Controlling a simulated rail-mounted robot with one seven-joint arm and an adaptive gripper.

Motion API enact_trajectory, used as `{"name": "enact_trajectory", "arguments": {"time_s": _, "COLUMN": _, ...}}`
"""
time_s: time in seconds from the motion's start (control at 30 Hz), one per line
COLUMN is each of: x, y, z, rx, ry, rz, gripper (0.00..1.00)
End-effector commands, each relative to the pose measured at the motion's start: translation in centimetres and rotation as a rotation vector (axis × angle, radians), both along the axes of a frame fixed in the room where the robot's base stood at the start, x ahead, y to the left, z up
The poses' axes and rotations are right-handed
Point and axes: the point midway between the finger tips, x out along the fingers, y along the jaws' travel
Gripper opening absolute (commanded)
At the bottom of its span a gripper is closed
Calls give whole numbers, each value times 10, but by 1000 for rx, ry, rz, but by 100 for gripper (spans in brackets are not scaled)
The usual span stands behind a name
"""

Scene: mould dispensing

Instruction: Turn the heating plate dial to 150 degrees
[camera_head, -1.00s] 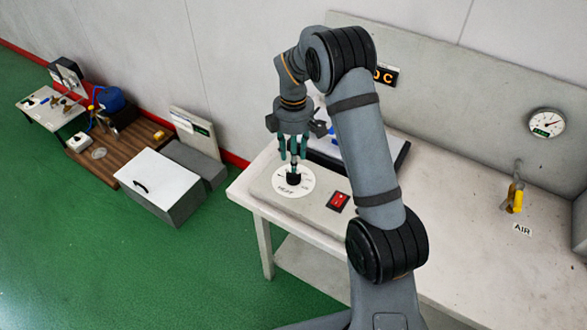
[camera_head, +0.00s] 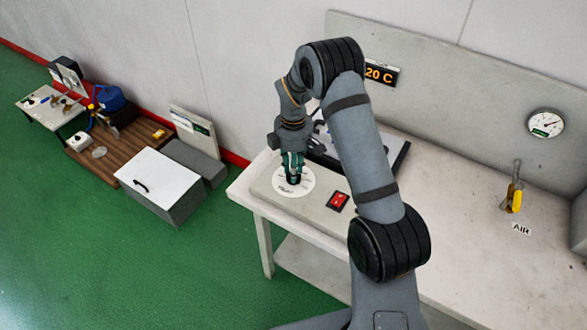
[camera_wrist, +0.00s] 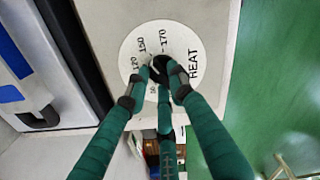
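The heating plate dial is a black knob (camera_wrist: 160,66) on a round white scale (camera_head: 307,184) marked HEAT. In the wrist view, the scale (camera_wrist: 196,48) reads 120, 150 and 170, with other marks hidden by my fingers. My gripper (camera_head: 293,178) is lowered over the knob; its green fingers (camera_wrist: 160,80) are closed around its sides. A pale line shows on the knob, but its exact reading is unclear. The display (camera_head: 381,73) shows "20 C" in orange, with its left part hidden behind my arm.
A red switch (camera_head: 338,201) is right of the dial. A dark-framed plate (camera_wrist: 75,45) with blue items lies beside it. A yellow air nozzle (camera_head: 514,198) and a round gauge (camera_head: 546,123) are at the right. The white table's (camera_head: 455,225) middle is clear.

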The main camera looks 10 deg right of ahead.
Motion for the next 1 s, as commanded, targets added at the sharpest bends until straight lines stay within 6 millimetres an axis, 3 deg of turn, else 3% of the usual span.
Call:
{"name": "enact_trajectory", "arguments": {"time_s": 0.37, "x": 0, "y": 0, "z": 0, "rx": 0, "ry": 0, "rz": 0, "gripper": 0}}
{"name": "enact_trajectory", "arguments": {"time_s": 0.9, "x": 0, "y": -1, "z": 0, "rx": 0, "ry": 0, "rz": -66, "gripper": 0}}
{"name": "enact_trajectory", "arguments": {"time_s": 0.93, "x": 0, "y": -1, "z": 0, "rx": 0, "ry": 0, "rz": -65, "gripper": 19}}
{"name": "enact_trajectory", "arguments": {"time_s": 1.0, "x": 0, "y": -1, "z": 0, "rx": 0, "ry": 0, "rz": -65, "gripper": 23}}
